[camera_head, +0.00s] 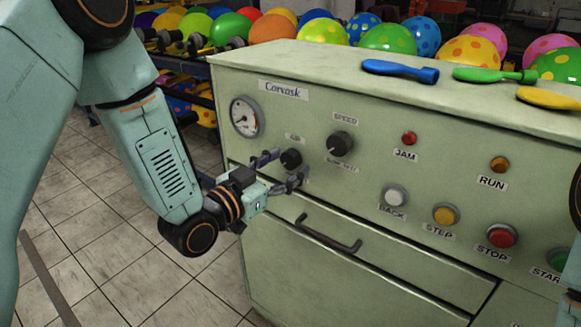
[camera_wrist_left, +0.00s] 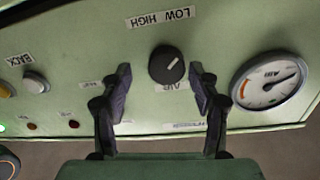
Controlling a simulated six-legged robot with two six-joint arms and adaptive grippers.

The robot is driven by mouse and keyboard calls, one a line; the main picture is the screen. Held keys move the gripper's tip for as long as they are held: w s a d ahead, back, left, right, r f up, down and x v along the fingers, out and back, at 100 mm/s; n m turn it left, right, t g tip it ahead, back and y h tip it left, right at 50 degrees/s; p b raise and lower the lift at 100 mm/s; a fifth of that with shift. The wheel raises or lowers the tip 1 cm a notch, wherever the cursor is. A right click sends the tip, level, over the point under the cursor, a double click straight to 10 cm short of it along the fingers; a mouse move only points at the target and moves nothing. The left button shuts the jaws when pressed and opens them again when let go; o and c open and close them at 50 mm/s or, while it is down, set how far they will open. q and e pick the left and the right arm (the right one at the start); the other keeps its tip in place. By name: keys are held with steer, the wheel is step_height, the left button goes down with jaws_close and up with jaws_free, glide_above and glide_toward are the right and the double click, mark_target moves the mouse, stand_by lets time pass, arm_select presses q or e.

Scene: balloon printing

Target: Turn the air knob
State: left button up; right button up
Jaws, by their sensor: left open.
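The air knob (camera_head: 291,159) is a small black round knob on the front of the pale green machine, under a small label. In the left wrist view the knob (camera_wrist_left: 167,65) has a light pointer line and sits between the fingertips, with LOW HIGH and AIR labels beside it. My left gripper (camera_head: 278,170) is open, its fingers on either side of the knob. In the left wrist view a gap shows between the knob and each finger of the gripper (camera_wrist_left: 163,82). A dark part of my right arm shows at the right edge; its gripper is out of view.
A larger speed knob (camera_head: 340,144) is close on the right, and a round gauge (camera_head: 244,117) is on the left. A drawer handle (camera_head: 328,236) sticks out below. Several coloured buttons are farther right. Deflated balloons, one blue (camera_head: 400,71), lie on top.

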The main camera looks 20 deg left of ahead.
arm_select(q)
steer(key=shift+w+a+f, duration=0.25)
steer(key=shift+w+a, duration=0.35)
steer(key=shift+w, duration=0.1)
steer(key=shift+d+r, duration=0.15)
steer(key=shift+d, duration=0.55)
steer(key=shift+c, duration=0.2)
steer(key=shift+a, duration=0.45)
steer(key=c, duration=0.3)
steer(key=shift+c, duration=0.8)
steer(key=shift+d, duration=0.25)
steer(key=c, duration=0.3)
steer(key=shift+a, duration=0.15)
steer(key=c, duration=0.4)
steer(key=shift+o, duration=0.2)
arm_select(e)
steer(key=shift+a, duration=0.45)
steer(key=shift+r, duration=0.1)
